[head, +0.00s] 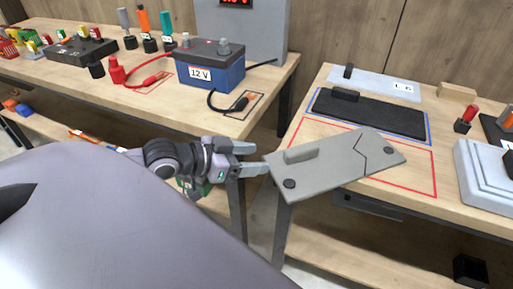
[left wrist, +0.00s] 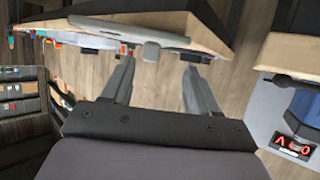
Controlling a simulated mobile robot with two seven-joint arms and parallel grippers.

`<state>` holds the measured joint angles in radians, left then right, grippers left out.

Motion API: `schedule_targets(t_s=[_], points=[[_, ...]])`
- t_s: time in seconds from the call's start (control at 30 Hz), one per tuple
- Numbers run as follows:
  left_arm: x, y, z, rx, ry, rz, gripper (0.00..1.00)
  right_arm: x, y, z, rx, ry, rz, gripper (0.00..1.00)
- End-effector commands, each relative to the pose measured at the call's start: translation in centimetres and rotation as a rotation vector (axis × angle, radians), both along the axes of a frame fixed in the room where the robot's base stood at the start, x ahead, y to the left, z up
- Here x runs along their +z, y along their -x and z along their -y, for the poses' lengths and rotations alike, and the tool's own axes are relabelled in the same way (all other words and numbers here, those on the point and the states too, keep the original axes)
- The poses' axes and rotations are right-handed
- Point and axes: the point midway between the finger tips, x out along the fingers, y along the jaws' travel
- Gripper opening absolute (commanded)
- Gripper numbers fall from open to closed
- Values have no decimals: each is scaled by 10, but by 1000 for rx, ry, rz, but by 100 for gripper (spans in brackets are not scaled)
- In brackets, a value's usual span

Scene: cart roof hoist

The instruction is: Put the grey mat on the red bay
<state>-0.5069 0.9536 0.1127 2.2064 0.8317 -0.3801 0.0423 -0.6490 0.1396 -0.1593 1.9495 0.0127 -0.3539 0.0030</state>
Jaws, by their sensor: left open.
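The grey mat (head: 335,165) is a flat light grey plate with a raised bar handle, dark round spots and a thin dark line across it. It lies askew over the red-outlined bay (head: 413,191), its left end sticking out past the table's front edge. Whether it lies flat or is tilted I cannot tell. My left gripper (head: 259,158) is open at the mat's left end, fingertips close to it; contact is unclear. In the left wrist view the open fingers (left wrist: 160,65) have nothing visible between them, with a pale grey piece (left wrist: 115,27) beyond. My right gripper is not in view.
A black mat (head: 385,117) lies in a blue outline behind the red bay. A light plate (head: 375,84) is further back. A stepped grey block (head: 484,175) stands at the right. The left table holds a 12 V battery (head: 210,68) with cables. A gap separates the tables.

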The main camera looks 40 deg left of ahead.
Motion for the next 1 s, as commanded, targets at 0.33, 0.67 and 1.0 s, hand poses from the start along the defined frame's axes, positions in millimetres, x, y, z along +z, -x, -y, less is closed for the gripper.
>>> schedule_targets(t_s=[0.33, 0.67, 1.0], points=[[-138, 57, 30, 182, -28, -121, 59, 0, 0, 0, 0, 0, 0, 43], [-202, 103, 99, 224, -67, -214, 59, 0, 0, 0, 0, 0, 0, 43], [-207, 108, 109, 223, -76, -223, 59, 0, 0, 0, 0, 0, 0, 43]])
